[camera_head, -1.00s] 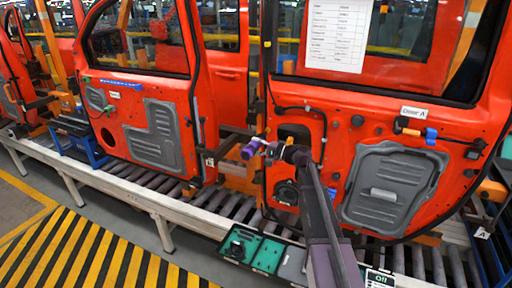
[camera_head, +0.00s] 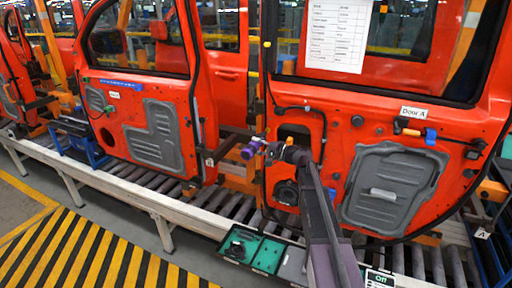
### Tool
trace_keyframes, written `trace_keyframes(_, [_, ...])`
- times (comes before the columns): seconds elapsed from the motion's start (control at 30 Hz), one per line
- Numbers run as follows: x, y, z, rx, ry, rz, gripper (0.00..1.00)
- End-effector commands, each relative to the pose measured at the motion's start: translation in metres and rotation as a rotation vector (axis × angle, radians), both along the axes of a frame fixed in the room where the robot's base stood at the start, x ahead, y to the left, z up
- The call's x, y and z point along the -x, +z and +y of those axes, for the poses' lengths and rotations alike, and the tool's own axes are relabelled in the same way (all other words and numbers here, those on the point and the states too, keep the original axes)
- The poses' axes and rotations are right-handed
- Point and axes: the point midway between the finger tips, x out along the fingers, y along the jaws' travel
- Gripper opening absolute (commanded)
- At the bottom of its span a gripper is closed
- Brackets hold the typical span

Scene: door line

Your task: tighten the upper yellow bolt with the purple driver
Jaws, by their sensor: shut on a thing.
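The purple driver (camera_head: 249,151) is held in my gripper (camera_head: 271,152), at the left edge of the red door labelled Door A (camera_head: 338,154). My gripper is shut on the driver, which points left across the gap beside the door. My arm covers part of the door's middle. A small yellow spot (camera_head: 267,44) shows on the door's left edge, well above the driver; I cannot tell for sure that it is the upper yellow bolt. Any bolt right at the driver is too small or hidden to make out.
Another red door (camera_head: 145,90) stands to the left. A roller conveyor (camera_head: 120,187) runs below both doors. A tray with teal compartments (camera_head: 268,254) sits at the conveyor's front edge. A paper sheet (camera_head: 338,35) hangs on Door A's window. Striped floor (camera_head: 85,250) lies open at lower left.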

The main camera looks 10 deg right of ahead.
Motion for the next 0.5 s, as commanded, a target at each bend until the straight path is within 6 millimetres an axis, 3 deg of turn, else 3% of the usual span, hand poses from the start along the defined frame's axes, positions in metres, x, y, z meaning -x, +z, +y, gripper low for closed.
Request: trace_keyframes(0.5, [-0.0032,0.0006,-0.0019,-0.002,0.0,0.0,0.0])
